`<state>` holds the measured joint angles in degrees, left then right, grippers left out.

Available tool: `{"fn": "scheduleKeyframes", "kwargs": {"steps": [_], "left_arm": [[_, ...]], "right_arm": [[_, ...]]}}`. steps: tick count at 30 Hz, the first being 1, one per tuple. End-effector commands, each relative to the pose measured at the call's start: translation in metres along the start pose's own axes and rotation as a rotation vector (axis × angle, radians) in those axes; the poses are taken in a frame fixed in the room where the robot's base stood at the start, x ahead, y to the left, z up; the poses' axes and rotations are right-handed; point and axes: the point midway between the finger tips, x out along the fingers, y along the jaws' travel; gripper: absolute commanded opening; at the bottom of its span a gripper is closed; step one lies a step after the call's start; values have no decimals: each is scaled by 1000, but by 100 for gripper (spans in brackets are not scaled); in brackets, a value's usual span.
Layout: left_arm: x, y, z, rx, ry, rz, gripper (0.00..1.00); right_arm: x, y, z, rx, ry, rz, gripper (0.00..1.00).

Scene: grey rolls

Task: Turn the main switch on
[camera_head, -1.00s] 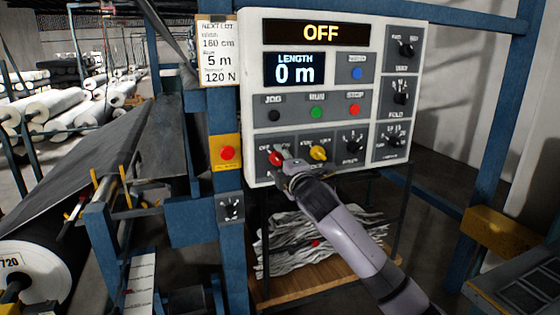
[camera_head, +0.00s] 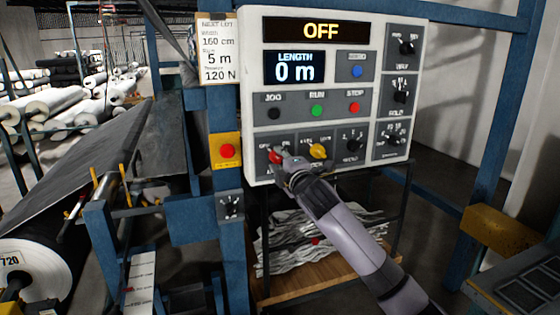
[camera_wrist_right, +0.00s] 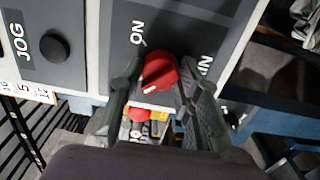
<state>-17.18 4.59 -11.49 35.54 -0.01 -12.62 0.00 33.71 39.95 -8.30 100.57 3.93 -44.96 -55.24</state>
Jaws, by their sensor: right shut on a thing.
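The main switch is a red rotary knob (camera_head: 274,156) at the lower left of the white control panel (camera_head: 250,100). The knob (camera_wrist_right: 160,72) also shows in the right wrist view, with a white mark on it and an "ON" label above left of it. My right gripper (camera_head: 281,153) is at the panel face, shut on the red knob, with one finger (camera_wrist_right: 160,66) on each side of it. The top display (camera_head: 321,31) reads OFF. The fingers partly hide the knob in the head view. My left gripper is not in view.
A yellow knob (camera_head: 318,151) sits just right of the red one, and a black dial (camera_head: 353,142) beyond it. JOG, RUN and STOP buttons are above. A red button on a yellow box (camera_head: 226,151) is to the left. Blue posts flank the panel.

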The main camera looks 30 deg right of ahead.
Motion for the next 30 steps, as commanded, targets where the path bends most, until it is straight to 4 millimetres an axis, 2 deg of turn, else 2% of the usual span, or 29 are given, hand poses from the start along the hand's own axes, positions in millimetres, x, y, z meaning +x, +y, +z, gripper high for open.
{"fn": "scheduleKeyframes", "kwargs": {"steps": [8,14,30], "left_arm": [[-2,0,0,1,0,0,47],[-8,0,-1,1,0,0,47],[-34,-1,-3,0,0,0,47]], "right_arm": [[0,-1,0,26,0,-4,3],[0,0,-1,121,1,-3,3],[0,0,-1,608,-1,-6,3]]}}
